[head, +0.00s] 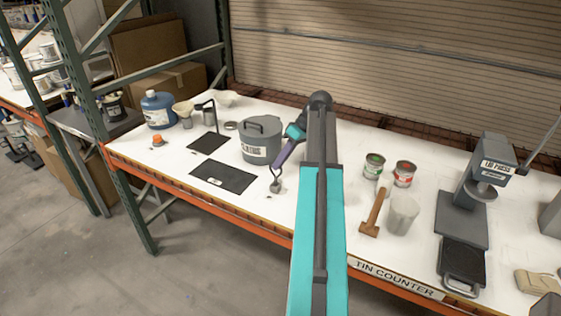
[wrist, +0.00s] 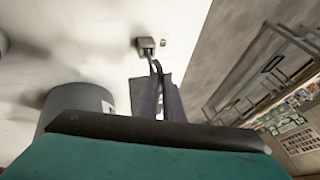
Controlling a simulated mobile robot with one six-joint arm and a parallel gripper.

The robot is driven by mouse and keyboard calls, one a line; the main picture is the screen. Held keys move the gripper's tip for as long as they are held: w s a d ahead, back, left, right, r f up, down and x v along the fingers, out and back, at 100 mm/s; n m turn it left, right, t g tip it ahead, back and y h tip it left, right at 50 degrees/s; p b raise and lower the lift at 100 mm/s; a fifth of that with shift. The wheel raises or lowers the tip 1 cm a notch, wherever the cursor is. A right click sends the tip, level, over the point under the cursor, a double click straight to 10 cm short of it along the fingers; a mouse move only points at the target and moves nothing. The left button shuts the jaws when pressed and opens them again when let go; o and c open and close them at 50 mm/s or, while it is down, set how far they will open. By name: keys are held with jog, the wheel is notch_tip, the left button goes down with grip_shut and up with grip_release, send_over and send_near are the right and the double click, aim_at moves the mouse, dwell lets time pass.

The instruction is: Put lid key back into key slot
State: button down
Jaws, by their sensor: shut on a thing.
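My gripper (head: 280,163) points down over the front part of the white counter; its purple fingers (wrist: 160,98) are shut on the lid key (wrist: 156,68). The key is a thin dark curved rod reaching from the fingers toward a small grey block, which looks like the key slot (wrist: 147,43). The block also shows in the head view (head: 276,187) just below the fingertips. The key's tip overlaps the block in the wrist view; I cannot tell whether it is inside. The fingers and the dark wrist edge hide the rest of the key.
A grey lidded pot (head: 259,147) stands close left of my gripper. A black mat (head: 230,180) lies left of the block. The counter's orange front edge (head: 195,196) is near.

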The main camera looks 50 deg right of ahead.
jog(key=shift+f+b, duration=0.55)
jog(key=shift+f, duration=0.55)
dwell(0.4)
jog(key=c, duration=1.8)
grip_release()
jog(key=shift+d+r, duration=0.1)
jog(key=shift+r, duration=0.05)
jog(key=p+v, duration=0.2)
jog(key=v, duration=1.1)
jog(key=shift+r, duration=0.25)
